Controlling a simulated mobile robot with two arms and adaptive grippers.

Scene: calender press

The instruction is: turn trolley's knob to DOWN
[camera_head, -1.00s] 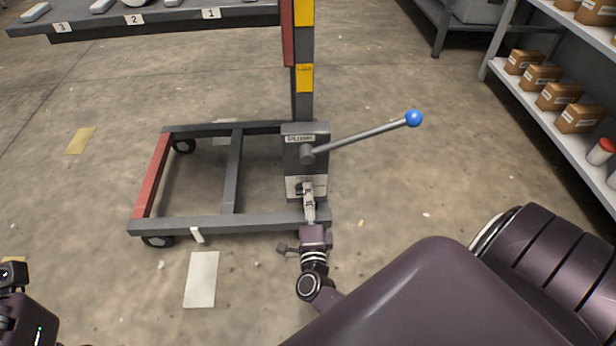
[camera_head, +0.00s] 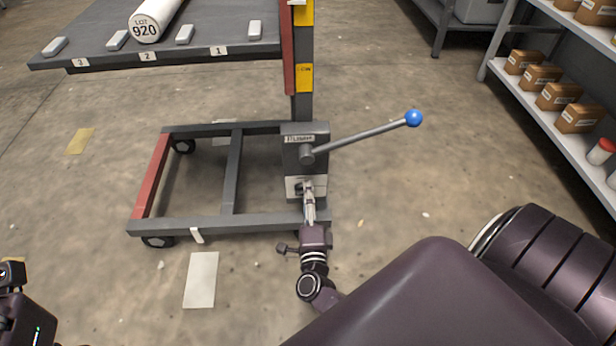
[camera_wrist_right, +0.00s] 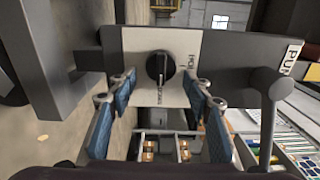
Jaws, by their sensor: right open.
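The trolley's knob is black and round with a raised grip bar; it sits on a pale label plate in the right wrist view (camera_wrist_right: 159,67). The bar stands about upright in that picture, and the label's lettering is sideways and hard to read. In the head view the plate (camera_head: 293,187) is low on the trolley's grey column box (camera_head: 291,157), with the knob partly hidden. My right gripper (camera_head: 309,203) is open in front of it, its blue-padded fingers on either side of the knob, apart from it. Part of my left arm shows at the lower left edge, without visible fingers.
A lever with a blue ball (camera_head: 414,118) sticks out right of the box. The trolley's platform (camera_head: 100,65) carries a white roll marked LOT 920 (camera_head: 145,26) and several small blocks. A shelf (camera_head: 560,130) with cartons stands at right. The floor between is mostly clear.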

